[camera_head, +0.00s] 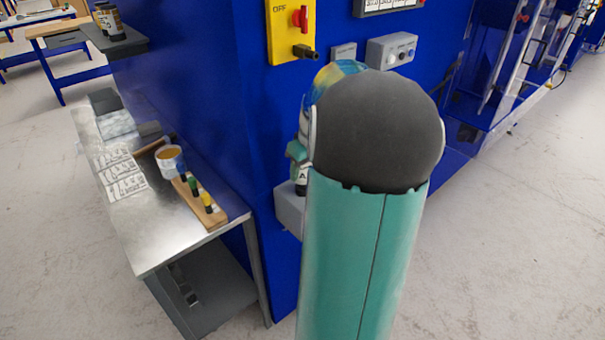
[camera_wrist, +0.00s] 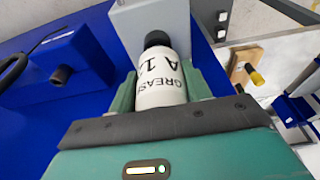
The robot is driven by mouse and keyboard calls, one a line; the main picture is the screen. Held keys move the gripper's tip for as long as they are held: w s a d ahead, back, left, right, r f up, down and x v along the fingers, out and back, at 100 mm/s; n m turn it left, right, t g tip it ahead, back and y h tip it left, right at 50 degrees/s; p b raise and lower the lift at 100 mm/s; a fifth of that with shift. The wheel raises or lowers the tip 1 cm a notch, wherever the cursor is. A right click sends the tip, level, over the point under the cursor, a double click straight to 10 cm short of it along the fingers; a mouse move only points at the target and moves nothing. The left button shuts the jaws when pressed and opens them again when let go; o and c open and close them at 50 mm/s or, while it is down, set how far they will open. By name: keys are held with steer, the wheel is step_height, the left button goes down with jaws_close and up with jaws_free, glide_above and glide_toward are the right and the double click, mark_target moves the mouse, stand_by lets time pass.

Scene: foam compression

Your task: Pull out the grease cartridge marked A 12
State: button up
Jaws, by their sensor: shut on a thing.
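The grease cartridge (camera_wrist: 161,83) is a white cylinder with a black cap. Its label reads "GREASE" and "A 1", with the rest of the number cut off by the curve. My gripper (camera_wrist: 160,90) is shut on it, with a green finger on each side. The cap end points at a light grey box (camera_wrist: 152,20) on the blue machine; I cannot tell whether the cap touches it. In the head view a small part of the cartridge (camera_head: 301,178) shows with the letter "A", beside the grey box (camera_head: 289,208). My arm hides most of the gripper there.
A metal workbench (camera_head: 158,238) stands left of the blue machine (camera_head: 195,95). It holds a wooden block with coloured handles (camera_head: 193,187) and a tub (camera_head: 170,159). A yellow switch panel (camera_head: 283,35) is above. Open floor (camera_head: 500,240) lies to the right.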

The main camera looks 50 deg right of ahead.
steer(key=shift+r, duration=0.25)
steer(key=shift+r, duration=2.4)
